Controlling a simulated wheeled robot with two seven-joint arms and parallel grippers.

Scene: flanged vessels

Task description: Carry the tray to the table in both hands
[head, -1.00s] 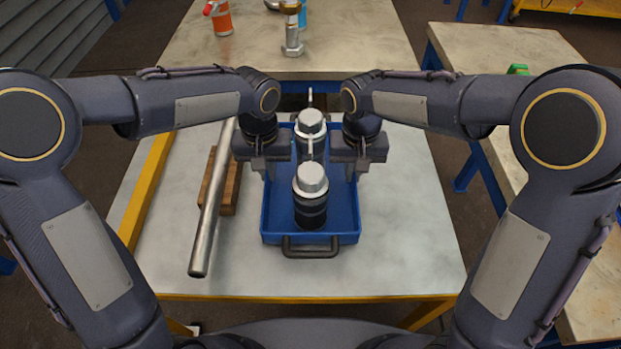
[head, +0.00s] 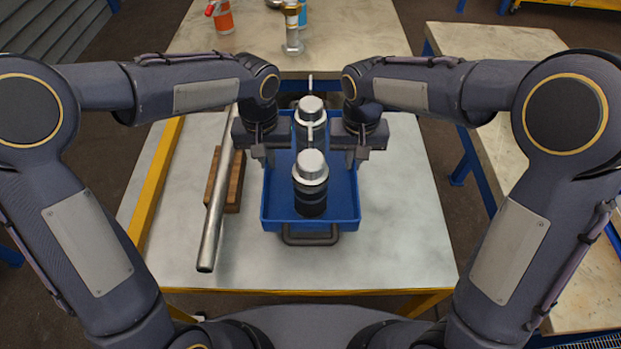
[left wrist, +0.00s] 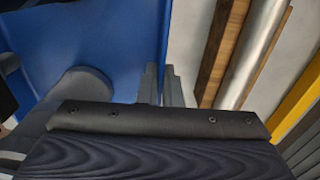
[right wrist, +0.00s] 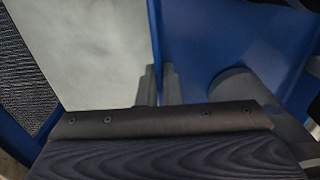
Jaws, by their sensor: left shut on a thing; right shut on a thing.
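The blue tray (head: 340,212) is in the middle of the head view, over the pale-topped bench below me, with a dark handle (head: 310,238) at its near end. Two dark vessels with silver caps stand upright in it, one near (head: 311,182) and one far (head: 310,112). My left gripper (head: 264,157) is shut on the tray's left wall, and my right gripper (head: 357,157) on its right wall. The tray also shows in the left wrist view (left wrist: 120,35) and the right wrist view (right wrist: 200,35). The gap under the tray is hard to judge.
A metal pipe (head: 214,215) rests on a wooden block (head: 235,185) left of the tray. Another table (head: 500,50) stands at the right, past a floor gap.

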